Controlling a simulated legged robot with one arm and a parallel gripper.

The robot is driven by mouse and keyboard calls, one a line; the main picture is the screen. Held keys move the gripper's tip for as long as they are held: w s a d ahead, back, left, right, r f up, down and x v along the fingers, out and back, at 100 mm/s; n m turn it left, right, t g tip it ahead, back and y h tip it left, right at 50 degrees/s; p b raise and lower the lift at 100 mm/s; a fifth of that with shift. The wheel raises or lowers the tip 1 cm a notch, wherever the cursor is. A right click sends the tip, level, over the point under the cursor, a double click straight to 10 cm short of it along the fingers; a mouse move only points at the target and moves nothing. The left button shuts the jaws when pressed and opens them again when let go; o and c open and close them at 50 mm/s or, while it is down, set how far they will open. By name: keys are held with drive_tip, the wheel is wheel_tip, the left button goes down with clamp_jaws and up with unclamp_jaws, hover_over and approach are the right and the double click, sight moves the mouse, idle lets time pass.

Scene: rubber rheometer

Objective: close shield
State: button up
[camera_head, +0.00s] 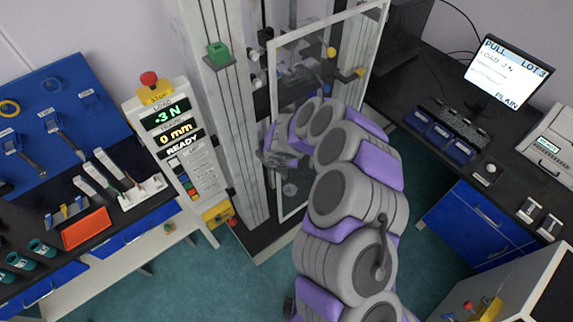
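The shield (330,21) is a clear panel in a pale frame on the tall test machine. It stands at an angle to the machine's left column (226,110), with a gap between its left edge and that column. Machine fixtures show through the panel. My arm reaches up from the bottom of the view and crosses in front of the shield's lower right part, hiding it. My gripper (270,157) is at the shield's left edge, between the frame and the column. Its fingers are small and blurred, so I cannot tell their opening or whether they touch the frame.
A left bench holds an orange tray (87,229) and tools. A right bench carries a monitor (503,72) and small blue boxes. Green floor lies between.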

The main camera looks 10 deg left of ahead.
drive_tip(key=shift+o, duration=1.3)
drive_tip(key=shift+w+a, duration=0.1)
drive_tip(key=shift+a, duration=0.1)
drive_tip(key=shift+f, duration=0.1)
drive_tip(key=shift+s+a+r, duration=0.1)
drive_tip(key=shift+s+r, duration=0.1)
drive_tip(key=shift+r, duration=0.35)
drive_tip(key=b+v, duration=0.2)
drive_tip(key=v, duration=1.4)
